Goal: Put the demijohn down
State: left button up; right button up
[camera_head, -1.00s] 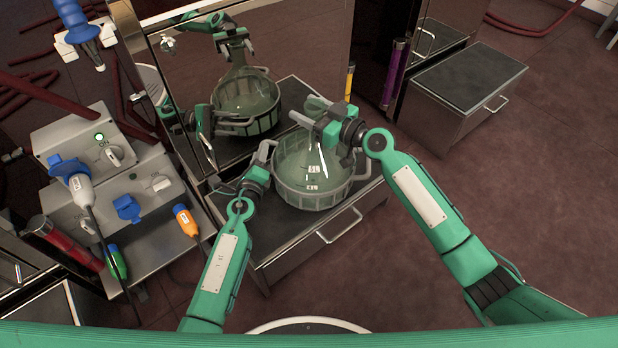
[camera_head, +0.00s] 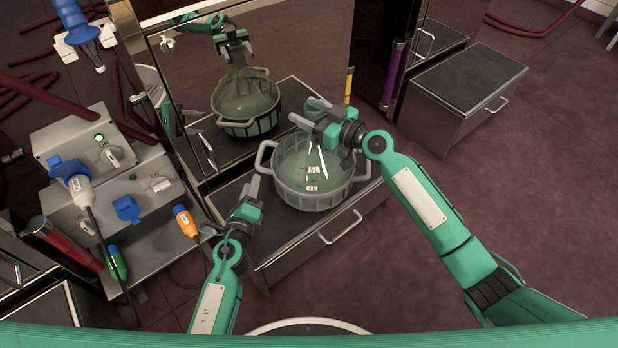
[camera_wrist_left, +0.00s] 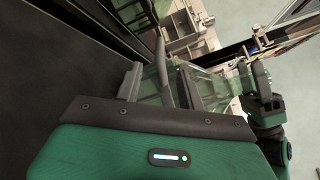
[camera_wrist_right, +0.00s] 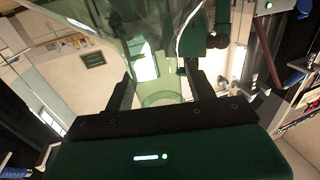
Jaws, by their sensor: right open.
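The demijohn (camera_head: 312,165) is a clear greenish glass vessel sitting upright in a grey basket with side handles (camera_head: 265,158). The basket rests on the dark top of a low drawer cabinet. In the left wrist view the glass (camera_wrist_left: 212,90) shows beyond the fingers. My right gripper (camera_head: 308,112) is open at the top of the demijohn. In the right wrist view greenish glass (camera_wrist_right: 160,75) shows between its spread fingers. The neck is mostly hidden in the head view.
The cabinet top (camera_head: 236,215) has bare room left of the basket. A mirror-like panel (camera_head: 190,80) stands behind it, reflecting the demijohn. A grey box with plugs (camera_head: 130,175) stands at left. Another low cabinet (camera_head: 460,80) stands at the back right.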

jog(key=shift+s+d, duration=0.15)
jog(key=shift+d, duration=0.05)
pick_arm(q)
jog(key=shift+s+a, duration=0.1)
jog(key=shift+s, duration=0.45)
pick_arm(e)
jog(key=v, duration=1.1)
jog(key=shift+s+d, duration=0.15)
jog(key=shift+d, duration=0.05)
